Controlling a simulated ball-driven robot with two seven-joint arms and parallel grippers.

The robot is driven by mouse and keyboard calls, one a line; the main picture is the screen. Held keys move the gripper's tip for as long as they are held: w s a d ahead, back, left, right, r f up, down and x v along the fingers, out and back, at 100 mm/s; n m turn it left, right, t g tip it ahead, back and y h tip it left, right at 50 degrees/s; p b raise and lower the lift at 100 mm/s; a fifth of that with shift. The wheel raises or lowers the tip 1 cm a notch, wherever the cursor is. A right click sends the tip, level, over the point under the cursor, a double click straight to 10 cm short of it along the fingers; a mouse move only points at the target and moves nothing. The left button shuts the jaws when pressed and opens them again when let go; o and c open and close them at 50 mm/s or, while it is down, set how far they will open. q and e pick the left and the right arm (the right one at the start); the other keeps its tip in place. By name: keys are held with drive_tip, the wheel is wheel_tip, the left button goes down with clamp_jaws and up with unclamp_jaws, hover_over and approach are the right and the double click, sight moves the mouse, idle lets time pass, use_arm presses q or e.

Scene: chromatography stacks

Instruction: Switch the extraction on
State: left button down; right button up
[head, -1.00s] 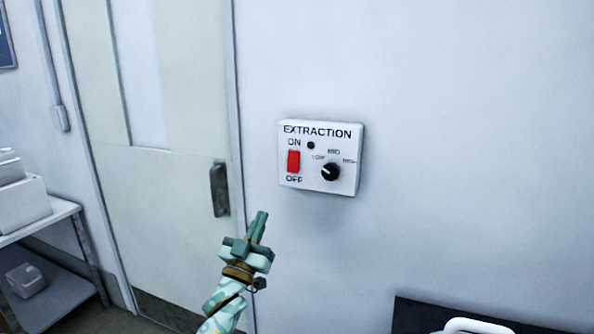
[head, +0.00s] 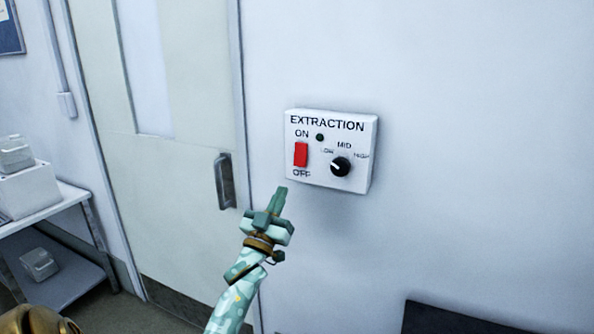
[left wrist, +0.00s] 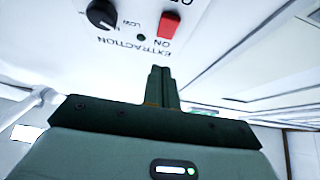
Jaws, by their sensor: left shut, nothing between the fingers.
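The white extraction box (head: 357,185) is fixed to the wall. It carries a red rocker switch (head: 301,154) between the words ON and OFF, a small dark lamp (head: 320,137) and a black knob (head: 340,167) pointing toward LOW. My left gripper (head: 281,190) is shut and empty, just below the box's lower left corner and under the switch. In the left wrist view the shut fingers (left wrist: 161,72) point toward the box, with the red switch (left wrist: 167,25) and the black knob (left wrist: 102,14) beyond them, apart from the fingertips. My right gripper is not in view.
A door with a dark handle (head: 225,181) is left of the box. A shelf unit (head: 62,205) with white containers stands at the far left. A dark panel (head: 450,318) is at the bottom right. The wall around the box is clear.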

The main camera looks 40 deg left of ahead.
sight(302, 158)
use_arm(q)
drive_tip(key=w+a+r, duration=0.1)
drive_tip(key=w, duration=0.2)
drive_tip(key=w+a+r+b, duration=0.1)
drive_tip(key=w, duration=0.2)
drive_tip(key=w+r, duration=0.1)
drive_tip(key=w, duration=0.2)
drive_tip(key=shift+a+b, duration=0.4)
drive_tip(key=shift+w+a+r, duration=0.1)
drive_tip(key=shift+w+r, duration=0.05)
drive_tip(key=shift+w, duration=0.1)
